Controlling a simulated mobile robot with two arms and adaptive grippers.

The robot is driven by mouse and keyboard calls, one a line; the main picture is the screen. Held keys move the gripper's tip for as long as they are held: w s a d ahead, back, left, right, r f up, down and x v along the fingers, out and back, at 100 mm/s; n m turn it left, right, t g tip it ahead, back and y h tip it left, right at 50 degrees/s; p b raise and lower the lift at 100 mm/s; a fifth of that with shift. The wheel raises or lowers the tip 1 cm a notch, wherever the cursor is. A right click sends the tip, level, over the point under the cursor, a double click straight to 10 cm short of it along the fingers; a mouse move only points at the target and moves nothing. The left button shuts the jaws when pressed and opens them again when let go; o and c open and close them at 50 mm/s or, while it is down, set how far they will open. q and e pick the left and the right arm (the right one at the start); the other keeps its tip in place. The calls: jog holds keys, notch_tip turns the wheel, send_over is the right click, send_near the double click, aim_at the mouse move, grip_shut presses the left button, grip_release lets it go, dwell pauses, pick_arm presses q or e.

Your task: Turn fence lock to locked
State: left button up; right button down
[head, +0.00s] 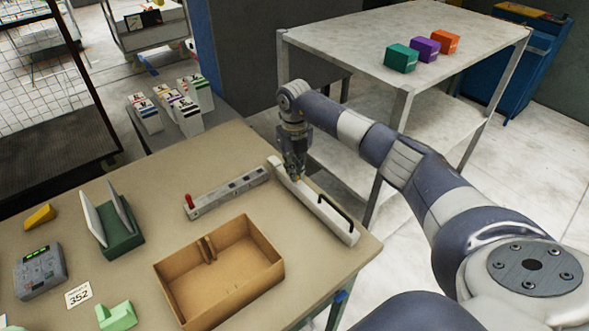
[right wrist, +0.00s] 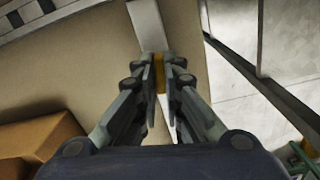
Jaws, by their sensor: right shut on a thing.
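A long white fence-like bar (head: 330,222) with a black handle (head: 335,209) lies along the right edge of the tan table. My right gripper (head: 294,176) points down at the far end of this bar. In the right wrist view its fingers (right wrist: 160,75) are shut on a small yellow-orange piece, which I take to be the fence lock (right wrist: 159,72). The white bar (right wrist: 147,22) runs beneath it. The gripper mostly hides the lock, so its turned position cannot be told. My left gripper is not in view.
On the table (head: 150,240) stand a grey bar (head: 230,190) with a red knob, an open cardboard box (head: 220,270), a green holder (head: 122,238) and a grey device (head: 40,270). A metal table (head: 345,35) with coloured boxes stands behind my right arm.

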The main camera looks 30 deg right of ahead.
jog(key=m, duration=0.3)
jog(key=shift+m, duration=0.4)
jog(key=m, duration=0.3)
jog(key=shift+r+m, duration=0.1)
jog(key=shift+m, duration=0.2)
jog(key=m+p, duration=0.1)
jog(key=m, duration=0.3)
jog(key=shift+m+p, duration=0.45)
jog(key=shift+m, duration=1.65)
jog(key=c, duration=1.7)
grip_release()
